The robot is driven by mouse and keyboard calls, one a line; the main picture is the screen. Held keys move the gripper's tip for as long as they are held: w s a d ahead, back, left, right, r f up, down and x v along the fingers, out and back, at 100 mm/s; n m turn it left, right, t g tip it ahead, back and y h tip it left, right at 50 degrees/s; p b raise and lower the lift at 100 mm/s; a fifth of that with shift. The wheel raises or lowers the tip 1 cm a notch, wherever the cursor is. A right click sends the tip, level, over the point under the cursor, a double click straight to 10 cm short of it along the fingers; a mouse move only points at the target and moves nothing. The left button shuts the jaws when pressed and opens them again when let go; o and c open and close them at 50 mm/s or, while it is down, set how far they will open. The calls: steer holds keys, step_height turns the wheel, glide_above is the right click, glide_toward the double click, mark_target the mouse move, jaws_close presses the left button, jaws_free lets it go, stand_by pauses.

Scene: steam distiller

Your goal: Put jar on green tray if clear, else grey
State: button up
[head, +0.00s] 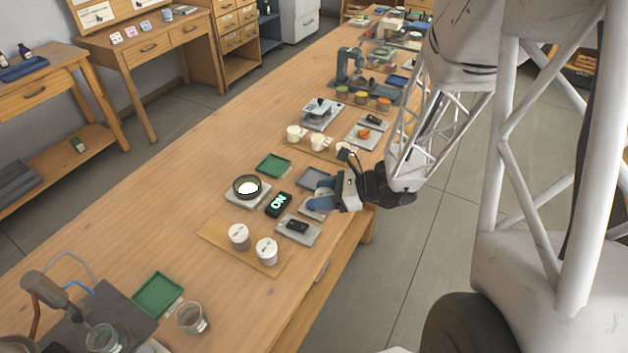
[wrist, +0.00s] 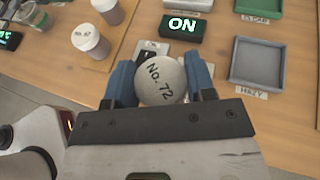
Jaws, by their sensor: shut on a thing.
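My gripper (wrist: 160,85) is shut on a jar whose pale round lid (wrist: 160,78) reads "No. 72" in the wrist view; its blue fingers press on both sides. In the head view, my gripper (head: 325,193) is just beside the grey tray, and the jar is mostly hidden. The green tray (head: 274,165) is empty, left of and beyond the grey tray (head: 312,178). The grey tray also shows in the wrist view (wrist: 262,62), empty, labelled "HAZY". The green tray is at the wrist view's top edge (wrist: 264,7). The jar's contents are hidden.
A black display (head: 278,204) reads "ON" beside a lit white disc in a dark ring (head: 248,187). Two lidded jars (head: 239,236) (head: 267,250) stand on a wooden board. Another green tray (head: 157,293) lies nearer. A small black device (head: 298,226) sits on a grey plate near the table edge.

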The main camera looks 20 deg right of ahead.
steer(key=shift+s+d, duration=0.1)
steer(key=shift+d, duration=0.55)
steer(key=w, duration=0.5)
steer(key=w+f, duration=0.1)
steer(key=w, duration=1)
steer(key=shift+d+f, duration=0.25)
steer(key=shift+f, duration=0.05)
steer(key=shift+f, duration=0.1)
steer(key=shift+f, duration=1.65)
steer(key=shift+f, duration=0.2)
steer(key=o, duration=1)
